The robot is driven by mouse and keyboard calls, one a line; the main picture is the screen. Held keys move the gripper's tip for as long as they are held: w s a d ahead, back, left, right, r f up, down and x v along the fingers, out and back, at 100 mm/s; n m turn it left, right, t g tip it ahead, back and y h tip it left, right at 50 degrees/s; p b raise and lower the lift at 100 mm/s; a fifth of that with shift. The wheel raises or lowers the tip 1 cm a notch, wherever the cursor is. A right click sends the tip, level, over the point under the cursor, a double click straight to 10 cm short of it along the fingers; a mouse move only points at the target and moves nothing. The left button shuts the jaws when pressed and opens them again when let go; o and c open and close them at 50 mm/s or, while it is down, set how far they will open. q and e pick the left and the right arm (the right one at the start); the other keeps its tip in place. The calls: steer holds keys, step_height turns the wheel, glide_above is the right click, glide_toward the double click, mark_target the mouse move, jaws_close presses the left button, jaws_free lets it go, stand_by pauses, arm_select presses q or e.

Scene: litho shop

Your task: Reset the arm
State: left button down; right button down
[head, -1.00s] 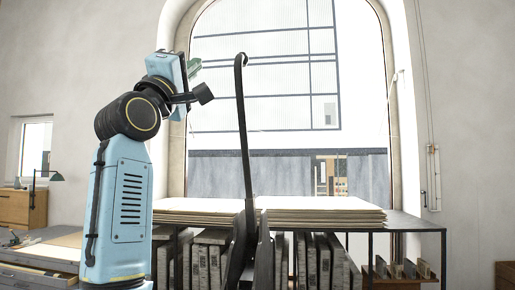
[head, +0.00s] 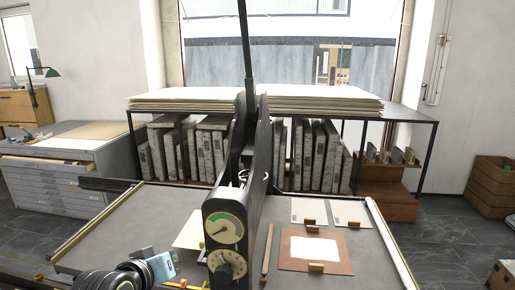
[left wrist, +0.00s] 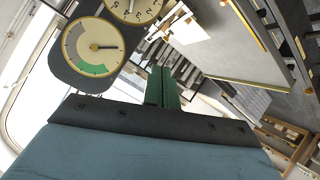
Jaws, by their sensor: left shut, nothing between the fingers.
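My left gripper (head: 174,257) is low in the head view, left of the gauge column, with its light blue wrist body and dark arm joint coming in from the bottom left. In the left wrist view its green fingers (left wrist: 163,88) are together with nothing between them. The dark press column (head: 226,205) with two round gauges stands in the middle of the head view. The gauges (left wrist: 90,47) also show close up at the upper left of the left wrist view. My right gripper is not in view.
A grey press bed (head: 330,262) holds a brown board (head: 300,264) with white paper, grey sheets and small wooden blocks. Behind stands a rack (head: 425,150) with stone slabs and stacked paper. A flat-file cabinet (head: 60,190) is at the left.

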arm_select(q)
steer(key=s+a+f+m+g+y, duration=0.1)
steer(key=s+f+m+g, duration=0.15)
steer(key=s+f, duration=0.55)
steer(key=s+a+f+m+g, duration=0.1)
steer(key=s+f+g, duration=0.2)
steer(key=s, duration=0.9)
steer(key=s+f+m+g+y, duration=0.1)
steer(key=s+f+m+g, duration=0.15)
steer(key=s+f, duration=0.55)
steer(key=s+f+g+b, duration=0.2)
steer(key=s+f+b, duration=0.15)
steer(key=f, duration=2.35)
steer(key=s+a+f+b, duration=0.2)
steer(key=s+a+f, duration=0.1)
steer(key=s+f, duration=1.3)
steer(key=shift+g, duration=0.4)
steer(key=shift+s+a, duration=0.1)
